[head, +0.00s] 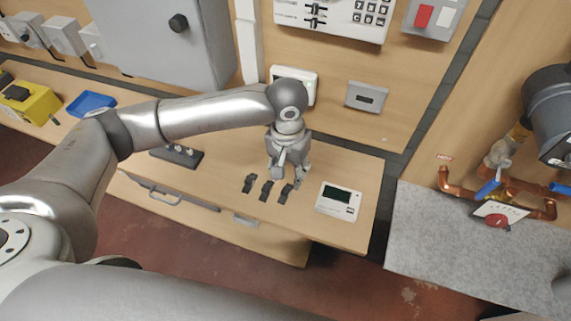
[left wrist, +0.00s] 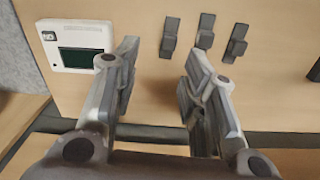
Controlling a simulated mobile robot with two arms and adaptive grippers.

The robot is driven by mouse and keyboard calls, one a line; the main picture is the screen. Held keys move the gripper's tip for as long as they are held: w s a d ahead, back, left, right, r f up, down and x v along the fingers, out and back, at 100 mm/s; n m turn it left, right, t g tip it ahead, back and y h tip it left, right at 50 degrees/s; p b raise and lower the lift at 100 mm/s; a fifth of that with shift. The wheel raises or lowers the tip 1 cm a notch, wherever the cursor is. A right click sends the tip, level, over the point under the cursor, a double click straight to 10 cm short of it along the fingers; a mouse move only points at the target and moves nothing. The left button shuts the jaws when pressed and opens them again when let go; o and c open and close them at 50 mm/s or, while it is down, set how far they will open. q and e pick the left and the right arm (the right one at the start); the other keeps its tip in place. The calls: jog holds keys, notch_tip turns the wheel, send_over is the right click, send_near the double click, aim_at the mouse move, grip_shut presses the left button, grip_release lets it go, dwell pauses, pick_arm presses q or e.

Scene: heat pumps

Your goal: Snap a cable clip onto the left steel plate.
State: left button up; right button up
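Three black cable clips lie in a row on the wooden bench: a left one (head: 249,183), a middle one (head: 266,190) and a right one (head: 286,193). My left gripper (head: 288,176) points down above the bench, close to the right clip. In the left wrist view, its two fingers (left wrist: 158,72) are apart with nothing between them. The clips (left wrist: 169,37) (left wrist: 205,31) (left wrist: 236,41) show there beyond the fingers. A grey metal plate with a dark slot (head: 367,97) is on the wall; I cannot tell which surface is the left steel plate. My right gripper is out of view.
A white thermostat (head: 339,201) lies on the bench (head: 345,162) right of the clips; it also shows in the left wrist view (left wrist: 77,46). A black rail-like block (head: 177,156), a blue tray (head: 91,104) and a yellow box (head: 30,102) are farther left. Copper pipes (head: 462,189) stand at right.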

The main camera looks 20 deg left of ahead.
pick_arm(q)
jog(key=shift+w+a+f+b, duration=0.25)
jog(key=shift+a+b, duration=0.3)
jog(key=shift+b, duration=0.1)
jog(key=b, duration=0.6)
send_over(285, 190)
notch_tip(285, 190, down, 5)
jog(key=shift+r, duration=0.2)
jog(key=shift+f+p, duration=0.2)
jog(key=shift+p, duration=0.15)
jog(key=shift+d+f, duration=0.1)
jog(key=shift+f, duration=1.35)
jog(key=shift+c, duration=0.3)
grip_shut()
jog(key=shift+r+p, duration=3.05)
jog(key=shift+p, duration=1.25)
